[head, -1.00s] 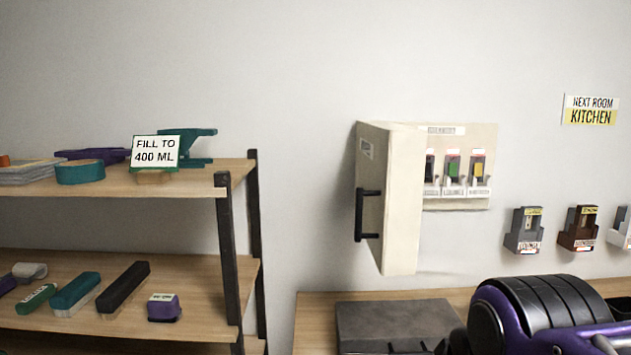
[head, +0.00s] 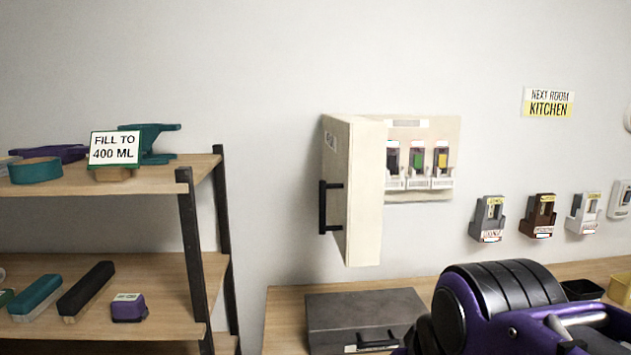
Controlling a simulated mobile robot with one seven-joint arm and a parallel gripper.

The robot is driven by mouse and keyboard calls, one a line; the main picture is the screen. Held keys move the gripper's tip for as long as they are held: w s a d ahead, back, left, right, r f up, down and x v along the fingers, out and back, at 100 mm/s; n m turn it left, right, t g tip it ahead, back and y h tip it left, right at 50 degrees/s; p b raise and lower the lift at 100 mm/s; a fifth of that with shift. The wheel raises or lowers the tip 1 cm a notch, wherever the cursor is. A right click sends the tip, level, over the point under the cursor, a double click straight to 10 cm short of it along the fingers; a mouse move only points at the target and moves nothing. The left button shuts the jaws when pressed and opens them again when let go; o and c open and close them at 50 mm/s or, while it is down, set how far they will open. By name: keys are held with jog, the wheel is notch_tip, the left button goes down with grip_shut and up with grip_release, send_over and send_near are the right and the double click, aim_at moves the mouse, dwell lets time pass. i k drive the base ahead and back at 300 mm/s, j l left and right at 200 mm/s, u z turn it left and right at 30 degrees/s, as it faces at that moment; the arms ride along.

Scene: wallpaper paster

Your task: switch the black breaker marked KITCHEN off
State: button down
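A cream breaker panel (head: 423,150) hangs on the wall with its door (head: 352,190) swung open toward me; the door has a black handle (head: 322,207). Three breakers show in a row inside: a black one (head: 393,161) at the left, close to the door's edge, a green one (head: 418,161) in the middle and a yellow one (head: 442,160) at the right. Labels sit below them, too small to read, so I cannot tell which says KITCHEN or how the levers stand. My purple and black arm fills the lower right; my gripper's fingers do not show.
Grey, brown and white switch boxes (head: 541,215) hang on the wall to the right. A NEXT ROOM KITCHEN sign (head: 548,102) is above them. A dark grey case (head: 362,316) lies on the wooden bench below the panel. A shelf (head: 150,178) with tools stands left.

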aim_at(392, 159)
jog(key=l, duration=0.65)
jog(key=k+l, duration=0.15)
jog(key=l, duration=0.55)
